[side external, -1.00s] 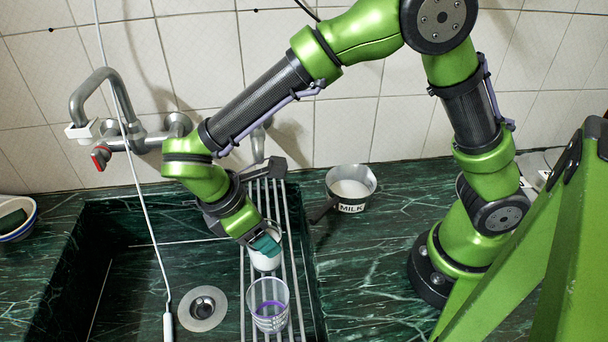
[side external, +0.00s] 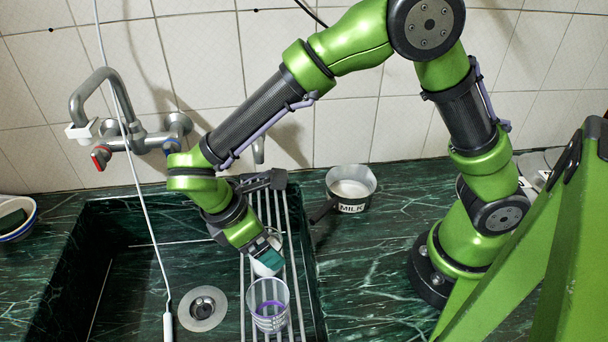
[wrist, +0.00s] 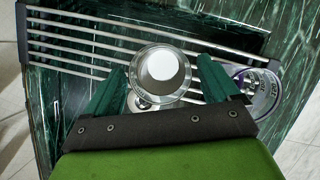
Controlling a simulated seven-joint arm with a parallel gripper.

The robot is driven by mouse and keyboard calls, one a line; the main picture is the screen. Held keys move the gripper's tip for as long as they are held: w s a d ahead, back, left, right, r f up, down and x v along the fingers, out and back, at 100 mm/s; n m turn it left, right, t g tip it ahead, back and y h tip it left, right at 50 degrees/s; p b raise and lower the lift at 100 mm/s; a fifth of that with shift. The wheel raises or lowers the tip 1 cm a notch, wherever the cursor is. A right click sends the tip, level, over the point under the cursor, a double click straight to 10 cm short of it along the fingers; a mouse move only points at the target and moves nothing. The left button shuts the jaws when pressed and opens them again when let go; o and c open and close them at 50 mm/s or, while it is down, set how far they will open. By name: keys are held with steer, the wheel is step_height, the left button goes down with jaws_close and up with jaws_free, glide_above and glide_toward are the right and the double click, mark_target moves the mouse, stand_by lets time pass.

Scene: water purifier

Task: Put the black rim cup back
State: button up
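A pale cup (side external: 262,268) stands on the metal rack over the sink, mostly hidden behind my gripper in the side view. In the wrist view the cup (wrist: 160,68) is round with a grey rim and a white middle; I cannot make out a black rim. My gripper (side external: 265,256) is low over this cup. In the wrist view its two green fingers (wrist: 165,88) are spread, one on each side of the cup, with gaps showing between them and it.
A clear measuring cup with purple marks (side external: 268,305) stands on the rack (side external: 290,240) close in front, and near my right finger in the wrist view (wrist: 258,92). A pan labelled MILK (side external: 351,188) sits on the counter at right. A tap (side external: 130,135) is at the back left.

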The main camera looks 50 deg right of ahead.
steer(key=shift+r, duration=0.15)
steer(key=v, duration=1.2)
steer(key=s+d+r+m+t+y, duration=0.2)
steer(key=d+m+t, duration=0.1)
steer(key=d+m, duration=0.3)
steer(key=s+d+r+m+t+y, duration=0.1)
steer(key=s+d+m+t+y, duration=0.1)
steer(key=d+m, duration=0.4)
steer(key=s+d+r+m+t+y, duration=0.2)
steer(key=d+m, duration=0.3)
steer(key=d, duration=0.4)
steer(key=shift+s+d+r+m+t, duration=0.3)
steer(key=shift+s+r+m+t, duration=0.1)
steer(key=shift+s+t, duration=0.45)
